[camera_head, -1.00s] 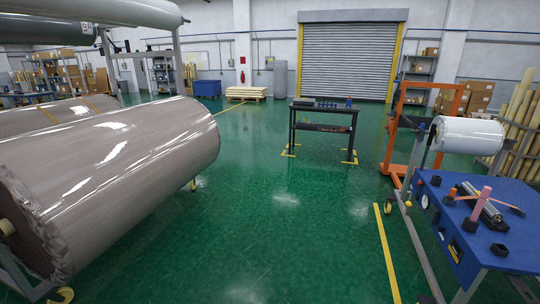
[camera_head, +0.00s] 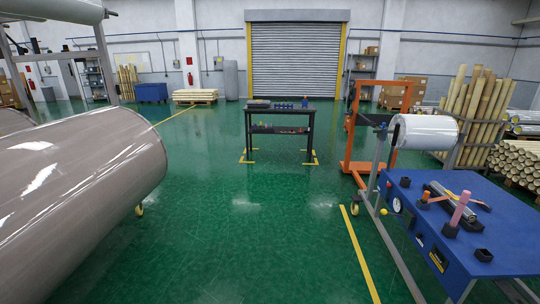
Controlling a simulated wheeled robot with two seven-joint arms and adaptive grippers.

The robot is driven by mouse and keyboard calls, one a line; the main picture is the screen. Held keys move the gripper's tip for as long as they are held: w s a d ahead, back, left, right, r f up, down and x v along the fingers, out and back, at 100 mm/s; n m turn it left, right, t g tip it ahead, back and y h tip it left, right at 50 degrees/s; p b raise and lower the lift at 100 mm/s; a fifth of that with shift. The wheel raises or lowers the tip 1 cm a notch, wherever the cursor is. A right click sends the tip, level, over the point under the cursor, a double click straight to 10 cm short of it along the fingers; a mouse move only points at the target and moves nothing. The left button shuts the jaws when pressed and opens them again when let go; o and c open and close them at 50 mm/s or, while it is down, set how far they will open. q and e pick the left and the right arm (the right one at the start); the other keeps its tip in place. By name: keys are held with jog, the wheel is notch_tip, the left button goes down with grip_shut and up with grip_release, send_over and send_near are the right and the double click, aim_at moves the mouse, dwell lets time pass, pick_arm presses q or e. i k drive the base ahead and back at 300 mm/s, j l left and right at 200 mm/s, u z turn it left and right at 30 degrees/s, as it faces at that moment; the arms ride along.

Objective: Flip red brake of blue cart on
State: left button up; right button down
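A blue-topped unit (camera_head: 425,268) on grey metal legs stands at the right; I cannot tell whether it is the blue cart. It carries a dial, a pink upright rod (camera_head: 460,207), an orange-tipped part and a dark metal roller. A tiny red spot shows near its front left corner, too small to identify as a brake. A grey frame with a yellow caster (camera_head: 355,209) stands beside it and holds a white wrapped roll (camera_head: 427,131). No red brake can be made out clearly. Neither of my grippers is in view.
A huge wrapped roll (camera_head: 85,190) fills the left side. A black workbench (camera_head: 280,115) stands ahead, and an orange frame (camera_head: 351,130) stands right of it. A blue bin (camera_head: 151,92) sits far back left. Green floor (camera_head: 245,225) is clear in the middle; a yellow line (camera_head: 360,255) runs along the right.

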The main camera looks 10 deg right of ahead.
aim_at(389, 184)
jog(key=i+z, duration=0.25)
jog(key=i, duration=0.35)
jog(key=i+z, duration=0.25)
jog(key=i, duration=0.3)
jog(key=i+j+z, duration=0.25)
jog(key=i, duration=0.3)
jog(key=i+j+z, duration=0.25)
jog(key=i, duration=0.3)
jog(key=i+j+z, duration=0.25)
jog(key=i+j, duration=0.25)
